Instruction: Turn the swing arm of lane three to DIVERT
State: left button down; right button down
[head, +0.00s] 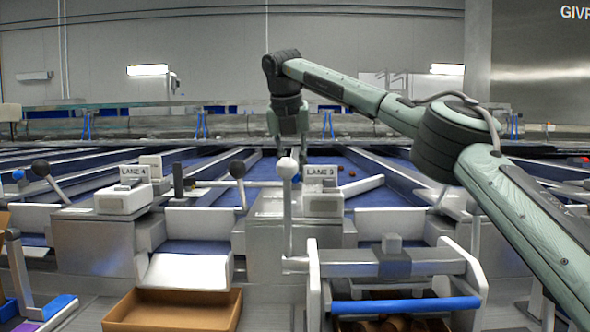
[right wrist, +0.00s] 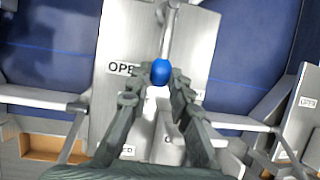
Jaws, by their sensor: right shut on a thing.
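My right gripper (head: 289,140) reaches down over the far side of the divider behind a lane sign (head: 322,173), whose number looks like a 3 but is hard to read. In the right wrist view my right gripper (right wrist: 160,80) has its fingers on both sides of a blue ball knob (right wrist: 161,71), shut on it. A pale metal bar (right wrist: 167,35), apparently the swing arm, runs from the knob toward the top of that view. A plate under it (right wrist: 121,69) shows "OPE", the rest hidden by a finger. No DIVERT mark is readable. My left gripper is not in view.
A white-ball lever (head: 287,168) stands upright in front of the gripper. A brown tray (head: 172,325) and a frame with a blue bar (head: 405,306) stand in front.

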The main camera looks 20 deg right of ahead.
jog(key=c, duration=1.4)
grip_release()
jog(key=shift+o, duration=0.2)
jog(key=v, duration=1.2)
